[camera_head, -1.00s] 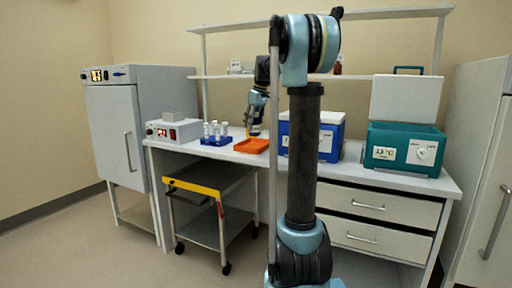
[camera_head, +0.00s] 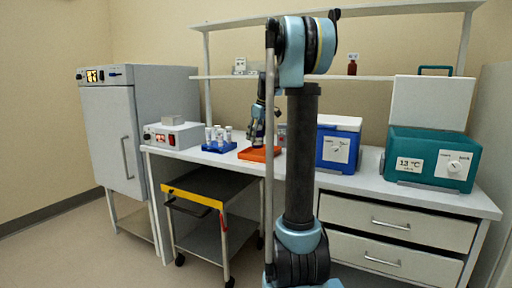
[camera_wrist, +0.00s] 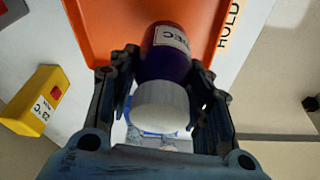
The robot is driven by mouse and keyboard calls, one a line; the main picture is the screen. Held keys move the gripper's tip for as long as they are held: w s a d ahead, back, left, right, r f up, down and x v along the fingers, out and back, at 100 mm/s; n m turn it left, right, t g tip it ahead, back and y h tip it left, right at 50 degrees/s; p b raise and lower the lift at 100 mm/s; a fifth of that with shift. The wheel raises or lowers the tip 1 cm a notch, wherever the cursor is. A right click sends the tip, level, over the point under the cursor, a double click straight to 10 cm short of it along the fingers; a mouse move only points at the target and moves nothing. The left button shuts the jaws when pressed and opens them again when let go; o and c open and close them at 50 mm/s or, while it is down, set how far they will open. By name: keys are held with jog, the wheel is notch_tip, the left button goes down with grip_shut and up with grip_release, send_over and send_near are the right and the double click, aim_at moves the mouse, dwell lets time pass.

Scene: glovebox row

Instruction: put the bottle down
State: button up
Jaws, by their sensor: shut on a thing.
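The bottle is dark purple with a white cap and a printed label. In the wrist view the bottle (camera_wrist: 168,62) lies between my two fingers, its cap toward the camera. My gripper (camera_wrist: 163,75) is shut on it. The orange tray (camera_wrist: 95,30), marked HOLD, is behind the bottle's far end. In the head view my gripper (camera_head: 258,122) is over the orange tray (camera_head: 258,155) on the bench. Whether the bottle's base touches the tray cannot be told.
A blue rack of white-capped tubes (camera_head: 218,143) stands left of the tray. A blue box (camera_head: 338,145) and a teal box (camera_head: 432,160) stand to the right. A shelf (camera_head: 390,78) runs above the bench. A yellow labelled object (camera_wrist: 38,100) shows in the wrist view.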

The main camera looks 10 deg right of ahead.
aim_at(256, 143)
jog(key=shift+s+f, duration=0.1)
jog(key=shift+f, duration=2.05)
jog(key=o, duration=1.2)
jog(key=shift+c, duration=0.2)
